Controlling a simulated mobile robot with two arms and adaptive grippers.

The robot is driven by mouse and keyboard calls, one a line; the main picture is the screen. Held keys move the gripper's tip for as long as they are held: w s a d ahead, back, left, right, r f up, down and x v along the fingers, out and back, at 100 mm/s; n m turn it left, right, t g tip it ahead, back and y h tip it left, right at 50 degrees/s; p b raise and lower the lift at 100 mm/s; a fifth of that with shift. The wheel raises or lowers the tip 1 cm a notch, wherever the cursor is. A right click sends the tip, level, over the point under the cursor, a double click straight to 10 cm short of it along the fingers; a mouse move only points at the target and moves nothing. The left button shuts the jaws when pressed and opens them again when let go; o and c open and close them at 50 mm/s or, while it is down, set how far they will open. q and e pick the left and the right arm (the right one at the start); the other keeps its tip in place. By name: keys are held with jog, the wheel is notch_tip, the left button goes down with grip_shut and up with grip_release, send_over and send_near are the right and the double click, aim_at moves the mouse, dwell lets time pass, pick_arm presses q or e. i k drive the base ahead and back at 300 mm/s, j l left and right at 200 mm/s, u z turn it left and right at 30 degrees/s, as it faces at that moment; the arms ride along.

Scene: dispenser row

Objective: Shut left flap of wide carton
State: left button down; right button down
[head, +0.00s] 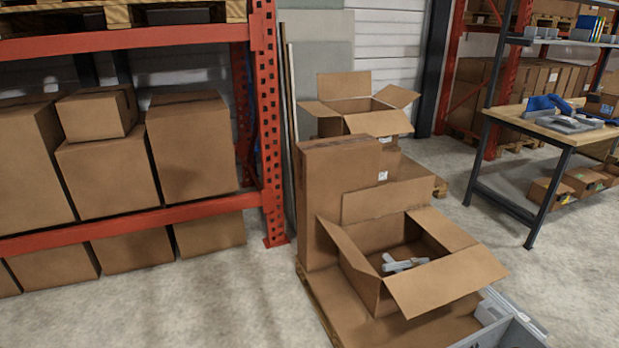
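An open brown carton (365,288) stands on a low pallet in the front middle; I take it as the wide carton. Its left flap (345,248) is open, slanting up and outward to the left. Its back flap (388,200) stands up, its right flap (440,230) is open, and its front flap (446,280) spreads outward toward me. Pale grey items (402,265) lie inside; their shape is unclear. A second open carton (350,105) with spread flaps stands farther back. Neither of my grippers shows in the head view.
A tall closed carton (335,195) stands just behind and left of the front carton. A grey bin (500,330) is at the lower right. An orange rack (268,130) with boxes is left; a workbench (560,125) is right. Floor between carton and rack is clear.

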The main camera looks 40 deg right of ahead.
aim_at(357, 261)
jog(key=i+l+z, duration=0.15)
jog(key=i+z, duration=0.3)
jog(key=i+j+z, duration=0.1)
jog(key=i+z, duration=0.35)
jog(key=i, duration=0.15)
jog(key=i+j+z, duration=0.25)
jog(key=i+z, duration=0.2)
jog(key=i+l+z, duration=0.1)
jog(key=i+z, duration=0.3)
jog(key=i+l+z, duration=0.1)
jog(key=z, duration=0.3)
jog(key=i+j+z, duration=0.1)
jog(key=i+z, duration=0.3)
